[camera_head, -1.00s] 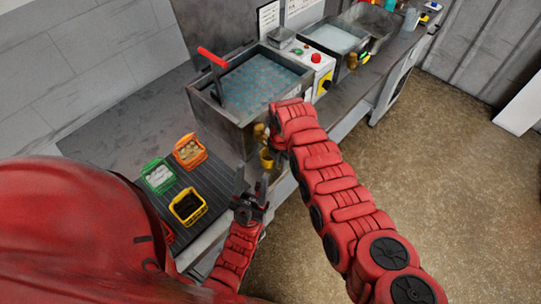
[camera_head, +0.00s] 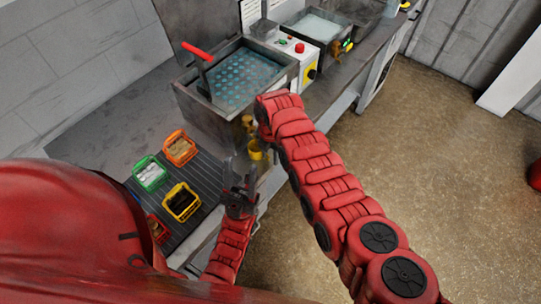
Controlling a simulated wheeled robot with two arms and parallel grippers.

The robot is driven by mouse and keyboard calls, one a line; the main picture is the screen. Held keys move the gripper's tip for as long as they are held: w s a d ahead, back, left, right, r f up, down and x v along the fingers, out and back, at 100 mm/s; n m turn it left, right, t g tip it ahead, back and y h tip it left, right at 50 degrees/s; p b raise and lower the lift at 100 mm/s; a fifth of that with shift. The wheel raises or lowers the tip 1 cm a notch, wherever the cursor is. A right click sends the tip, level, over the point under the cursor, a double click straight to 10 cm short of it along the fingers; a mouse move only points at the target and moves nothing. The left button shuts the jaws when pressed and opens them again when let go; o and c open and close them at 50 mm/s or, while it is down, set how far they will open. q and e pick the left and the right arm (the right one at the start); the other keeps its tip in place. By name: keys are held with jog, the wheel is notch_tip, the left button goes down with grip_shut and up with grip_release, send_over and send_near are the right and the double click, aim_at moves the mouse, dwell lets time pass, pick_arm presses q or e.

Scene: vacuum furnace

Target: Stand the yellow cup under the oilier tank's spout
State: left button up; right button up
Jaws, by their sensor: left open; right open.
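The small yellow cup (camera_head: 256,152) is just below and slightly right of the near tank's brass spout (camera_head: 248,124), at the bench's front edge. It looks upright; I cannot tell what supports it. The near tank (camera_head: 205,116) holds bluish liquid over a dotted bottom. The far tank (camera_head: 300,37) holds paler liquid and has a brass spout (camera_head: 335,48). I cannot tell which is oilier. My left gripper (camera_head: 241,170) is open and empty, just left of and below the cup. My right arm ends beside the cup, its gripper hidden behind its wrist.
Orange (camera_head: 180,160), green (camera_head: 163,181) and yellow (camera_head: 168,212) bins stand on the ribbed mat (camera_head: 211,163), with a red bin (camera_head: 157,236) nearer me. A white control box (camera_head: 310,55) stands between the tanks. Open floor lies right.

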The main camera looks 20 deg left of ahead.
notch_tip(320, 180, up, 12)
jog(key=b, duration=0.2)
jog(key=shift+f+b, duration=0.15)
jog(key=shift+b, duration=0.2)
jog(key=shift+s, duration=0.1)
